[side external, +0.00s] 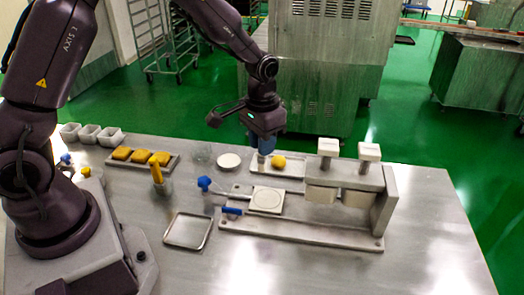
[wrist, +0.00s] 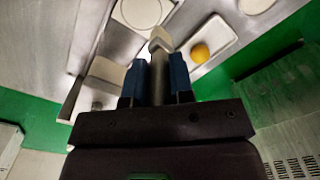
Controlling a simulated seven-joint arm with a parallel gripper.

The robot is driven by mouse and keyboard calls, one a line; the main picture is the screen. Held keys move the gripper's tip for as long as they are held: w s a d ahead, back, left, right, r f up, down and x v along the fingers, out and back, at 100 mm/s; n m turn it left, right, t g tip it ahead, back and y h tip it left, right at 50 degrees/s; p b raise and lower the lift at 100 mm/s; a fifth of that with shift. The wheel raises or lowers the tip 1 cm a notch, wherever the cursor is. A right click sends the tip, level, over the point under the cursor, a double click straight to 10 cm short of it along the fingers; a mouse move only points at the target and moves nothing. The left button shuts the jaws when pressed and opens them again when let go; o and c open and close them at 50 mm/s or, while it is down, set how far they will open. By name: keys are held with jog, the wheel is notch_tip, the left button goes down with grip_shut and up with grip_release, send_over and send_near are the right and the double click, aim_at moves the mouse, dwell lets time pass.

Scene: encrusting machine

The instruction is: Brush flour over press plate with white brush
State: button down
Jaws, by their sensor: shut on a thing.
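My gripper (side external: 264,145) has blue fingers, and in the wrist view (wrist: 158,84) they are closed on the grey handle of a brush (wrist: 160,42) with a pale head. In the side view the brush hangs below the fingers, near the tray with the yellow ball, and is partly hidden. The press plate (side external: 267,200) is a pale square with a round ring, lying on the metal press base (side external: 300,233). The plate also shows at the top of the wrist view (wrist: 143,10). The brush appears above and behind the plate, apart from it. A round white dish (side external: 229,161) stands left of the gripper.
A yellow ball (side external: 278,162) lies on a pale tray (side external: 295,172) behind the press. The press uprights with white-topped posts (side external: 328,147) stand at right. A blue-knobbed lever (side external: 204,183) reaches left. An empty tray (side external: 187,231) and yellow blocks (side external: 141,156) lie further left.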

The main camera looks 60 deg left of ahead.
jog(key=shift+r, duration=0.7)
dwell(0.3)
